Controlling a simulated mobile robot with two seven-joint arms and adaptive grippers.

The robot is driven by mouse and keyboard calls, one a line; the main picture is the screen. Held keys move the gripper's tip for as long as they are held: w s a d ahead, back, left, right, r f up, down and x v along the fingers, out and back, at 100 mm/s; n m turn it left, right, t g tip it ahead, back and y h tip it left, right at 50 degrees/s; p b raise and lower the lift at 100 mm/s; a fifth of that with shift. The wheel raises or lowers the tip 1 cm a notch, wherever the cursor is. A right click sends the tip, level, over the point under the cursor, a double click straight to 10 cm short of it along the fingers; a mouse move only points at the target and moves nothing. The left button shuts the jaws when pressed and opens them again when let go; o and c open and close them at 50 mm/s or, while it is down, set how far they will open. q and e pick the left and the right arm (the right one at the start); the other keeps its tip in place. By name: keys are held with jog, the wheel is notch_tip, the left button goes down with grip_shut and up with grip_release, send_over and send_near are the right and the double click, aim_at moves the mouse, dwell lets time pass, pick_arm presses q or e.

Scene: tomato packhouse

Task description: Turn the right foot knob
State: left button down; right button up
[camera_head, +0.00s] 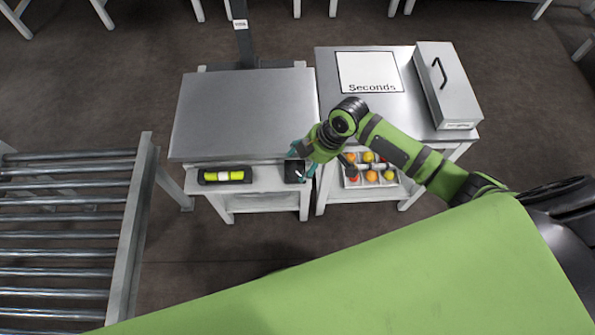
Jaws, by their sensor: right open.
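The scale (245,112) has a wide grey platform on a small white-legged table. A black block (292,172) at the table's front right corner appears to be the right foot knob, though its shape is partly hidden. My right gripper (302,165) is open, with its teal fingertips at this black block; I cannot tell whether they touch it. My right arm reaches in from the right and covers part of the table edge. My left gripper is not in view.
A spirit level (224,175) with a yellow-green vial lies at the front left of the scale. A roller conveyor (66,225) stands at left.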

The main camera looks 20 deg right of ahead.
aim_at(296, 171)
jog(key=x, duration=0.4)
jog(key=shift+w, duration=0.1)
jog(key=shift+a+f, duration=0.1)
jog(key=shift+f, duration=0.25)
jog(key=shift+c, duration=0.4)
jog(key=c, duration=1)
jog(key=shift+c, duration=0.2)
jog(key=shift+w+n, duration=0.1)
jog(key=shift+n, duration=0.4)
jog(key=shift+a+n+g+b, duration=0.15)
jog(key=shift+n+g+b, duration=0.15)
jog(key=shift+n+b, duration=0.15)
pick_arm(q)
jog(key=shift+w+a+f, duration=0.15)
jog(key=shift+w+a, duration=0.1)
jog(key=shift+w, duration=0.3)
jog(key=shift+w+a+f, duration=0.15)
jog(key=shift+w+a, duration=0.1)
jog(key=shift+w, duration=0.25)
pick_arm(e)
jog(key=shift+y, duration=0.3)
